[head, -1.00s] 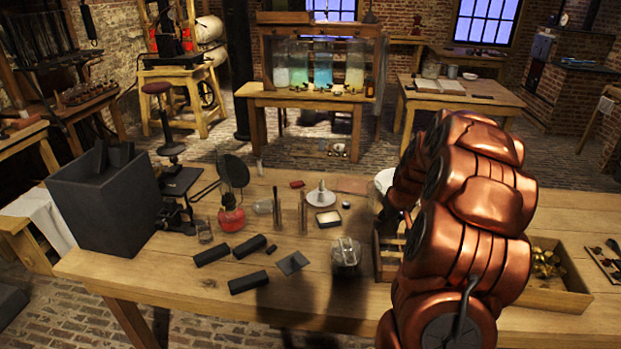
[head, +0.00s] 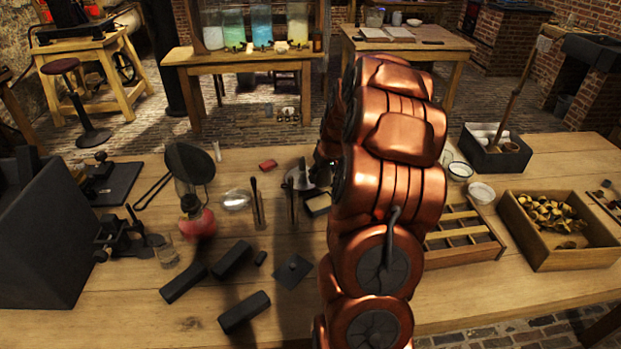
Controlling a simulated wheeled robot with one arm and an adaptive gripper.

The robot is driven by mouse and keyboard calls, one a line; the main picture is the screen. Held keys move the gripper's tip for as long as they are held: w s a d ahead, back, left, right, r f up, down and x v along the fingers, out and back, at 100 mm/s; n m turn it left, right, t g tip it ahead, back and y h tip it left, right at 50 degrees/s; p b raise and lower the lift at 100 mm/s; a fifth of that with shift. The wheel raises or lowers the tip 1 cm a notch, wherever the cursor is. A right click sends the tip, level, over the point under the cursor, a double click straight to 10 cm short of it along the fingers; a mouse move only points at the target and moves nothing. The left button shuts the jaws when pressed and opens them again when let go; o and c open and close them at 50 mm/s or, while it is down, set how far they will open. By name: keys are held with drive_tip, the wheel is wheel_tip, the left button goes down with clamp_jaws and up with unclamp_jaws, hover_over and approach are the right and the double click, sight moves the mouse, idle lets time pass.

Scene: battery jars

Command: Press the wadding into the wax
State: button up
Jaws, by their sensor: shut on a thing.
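My copper arm (head: 390,190) rises through the middle of the view and covers part of the bench. My gripper is hidden behind it, and I cannot see what it holds. A small shallow box with a pale filling (head: 318,203) sits just left of the arm, partly covered by it; I cannot tell whether the filling is the wax. A grey and whitish shape (head: 299,175) lies behind that box, where the dish with a pale cone stood; it is too dim to make out. I cannot pick out the wadding.
Several black bars (head: 232,260) lie at the front left, beside a flat dark plate (head: 292,272). A red-based lamp (head: 197,222) and upright rods (head: 257,205) stand behind. A slotted wooden rack (head: 460,235), white dishes (head: 481,192) and a wooden box (head: 560,228) are at the right.

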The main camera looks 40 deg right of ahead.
sight(317, 198)
drive_tip(key=shift+w+f+b, duration=0.3)
drive_tip(key=shift+w+f, duration=0.3)
drive_tip(key=shift+f, duration=0.2)
drive_tip(key=shift+s+f, duration=0.1)
drive_tip(key=shift+f, duration=2.75)
drive_tip(key=shift+f+b, duration=0.3)
drive_tip(key=shift+f, duration=0.25)
drive_tip(key=shift+f+b, duration=0.15)
drive_tip(key=shift+b, duration=0.25)
idle(0.7)
drive_tip(key=shift+r, duration=3.65)
